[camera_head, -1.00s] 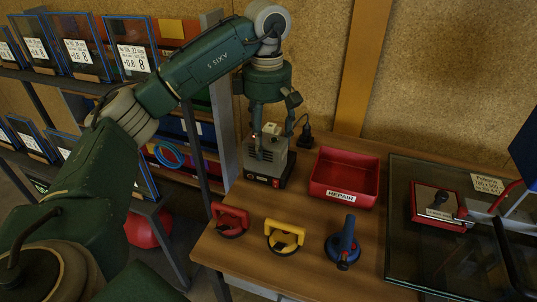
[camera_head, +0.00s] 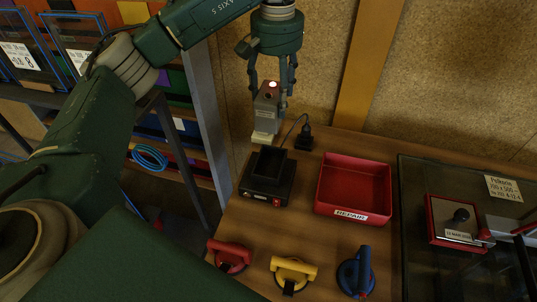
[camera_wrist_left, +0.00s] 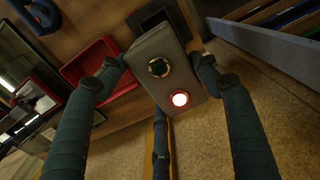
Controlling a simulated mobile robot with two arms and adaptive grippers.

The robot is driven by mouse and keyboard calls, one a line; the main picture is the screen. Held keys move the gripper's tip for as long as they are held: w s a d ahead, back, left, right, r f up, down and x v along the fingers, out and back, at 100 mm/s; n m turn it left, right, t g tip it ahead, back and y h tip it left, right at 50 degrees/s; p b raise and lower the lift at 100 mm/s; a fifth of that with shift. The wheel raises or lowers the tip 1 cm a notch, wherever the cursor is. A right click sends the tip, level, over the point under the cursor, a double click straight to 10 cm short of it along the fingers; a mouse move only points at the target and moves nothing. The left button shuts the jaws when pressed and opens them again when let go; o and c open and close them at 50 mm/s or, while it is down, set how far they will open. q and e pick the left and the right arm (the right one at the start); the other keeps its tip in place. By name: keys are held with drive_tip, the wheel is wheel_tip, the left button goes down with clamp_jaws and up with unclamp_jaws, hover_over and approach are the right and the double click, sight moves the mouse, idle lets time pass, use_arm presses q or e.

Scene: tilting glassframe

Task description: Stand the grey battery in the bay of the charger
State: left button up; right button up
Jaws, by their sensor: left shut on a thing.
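The grey battery (camera_head: 266,112) is held upright in my left gripper (camera_head: 271,88), above and slightly behind the charger. It has a lit red-white light on its top and a pale lower end. In the left wrist view the battery (camera_wrist_left: 163,62) sits between the fingers of the gripper (camera_wrist_left: 160,78), with a round dark spot and the glowing light facing the camera. The black charger (camera_head: 267,190) stands on the bench with its bay open at the top and empty. A gap shows between the battery's lower end and the bay. My right gripper is not in view.
A red REPAIR bin (camera_head: 353,190) stands right of the charger. Red (camera_head: 229,256), yellow (camera_head: 293,272) and blue (camera_head: 356,272) suction lifters lie along the front. A plug (camera_head: 304,138) and cable are behind the charger. A glass pane (camera_head: 420,270) lies at right.

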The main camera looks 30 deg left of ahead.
use_arm(q)
drive_tip(key=f, duration=0.1)
drive_tip(key=f+p, duration=0.1)
drive_tip(key=f, duration=0.3)
drive_tip(key=shift+s+d, duration=0.15)
drive_tip(key=shift+s, duration=0.15)
wheel_tip(320, 180, down, 14)
drive_tip(key=p, duration=0.3)
drive_tip(key=shift+w+r+p, duration=0.15)
drive_tip(key=shift+r+p, duration=0.1)
drive_tip(key=shift+p, duration=0.15)
drive_tip(key=shift+f, duration=0.45)
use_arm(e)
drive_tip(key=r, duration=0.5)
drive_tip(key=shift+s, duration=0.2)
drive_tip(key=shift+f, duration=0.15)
use_arm(q)
drive_tip(key=o, duration=1.3)
drive_tip(key=shift+f, duration=0.2)
drive_tip(key=o, duration=0.4)
drive_tip(key=shift+o, duration=0.3)
drive_tip(key=shift+r, duration=0.1)
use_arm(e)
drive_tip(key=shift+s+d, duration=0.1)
